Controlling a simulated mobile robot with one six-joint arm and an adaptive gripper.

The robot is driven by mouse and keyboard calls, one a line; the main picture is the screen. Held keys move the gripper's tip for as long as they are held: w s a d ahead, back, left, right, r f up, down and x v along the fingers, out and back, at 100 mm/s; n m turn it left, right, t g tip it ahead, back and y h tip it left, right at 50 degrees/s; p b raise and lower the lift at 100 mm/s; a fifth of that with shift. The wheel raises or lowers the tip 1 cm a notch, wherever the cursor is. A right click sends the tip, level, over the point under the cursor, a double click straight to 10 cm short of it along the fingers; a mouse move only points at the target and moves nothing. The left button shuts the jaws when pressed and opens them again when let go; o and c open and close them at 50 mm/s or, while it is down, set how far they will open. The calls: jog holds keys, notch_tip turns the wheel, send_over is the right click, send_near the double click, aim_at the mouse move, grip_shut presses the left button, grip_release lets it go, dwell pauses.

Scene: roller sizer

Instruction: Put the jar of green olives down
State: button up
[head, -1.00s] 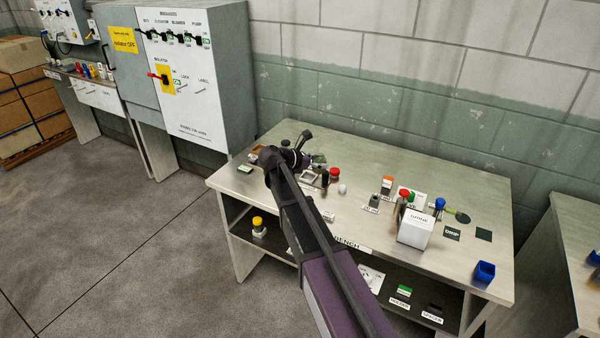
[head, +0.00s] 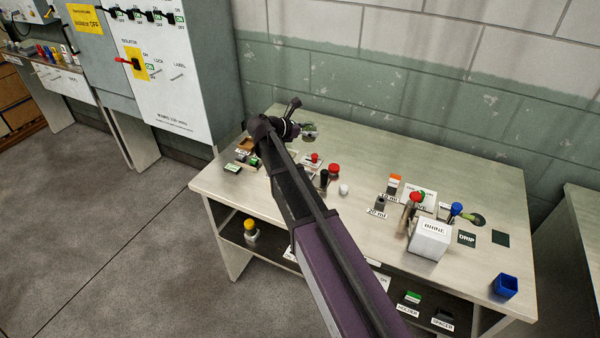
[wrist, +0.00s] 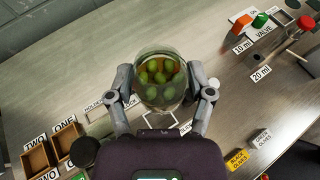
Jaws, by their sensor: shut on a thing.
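The jar of green olives (wrist: 160,78) is a clear round jar with green olives inside, seen from above in the wrist view. My gripper (wrist: 166,97) is shut on it, with one finger on each side. In the head view the jar (head: 309,132) shows small at the end of my gripper (head: 299,129), over the back left part of the bench (head: 345,222). My arm partly hides this area. I cannot tell whether the jar's base touches the bench.
Wooden compartments labelled ONE and TWO (wrist: 37,158) lie at lower left in the wrist view. The white BRINE box (head: 430,240) and blue cup (head: 506,285) stand at right. Bench beyond the jar looks clear.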

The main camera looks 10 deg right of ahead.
jog(key=shift+w+a, duration=0.15)
jog(key=shift+w, duration=0.15)
jog(key=shift+a, duration=0.15)
jog(key=s+a+f+b, duration=0.3)
jog(key=a+f+b, duration=0.1)
jog(key=s+a+f+n+t+b, duration=0.1)
jog(key=s+a+f+b, duration=0.2)
jog(key=a+f+b, duration=0.1)
jog(key=s+a+f+n+t+y+b, duration=0.1)
jog(key=s+a+f+b, duration=0.2)
jog(key=a+f+b, duration=0.2)
jog(key=shift+s, duration=0.25)
jog(key=b, duration=0.2)
send_over(313, 174)
jog(key=a, duration=0.3)
jog(key=shift+s+a+f, duration=0.15)
jog(key=shift+s+f, duration=0.25)
jog(key=shift+f, duration=0.35)
jog(key=shift+f+b, duration=1.55)
jog(key=shift+f, duration=0.2)
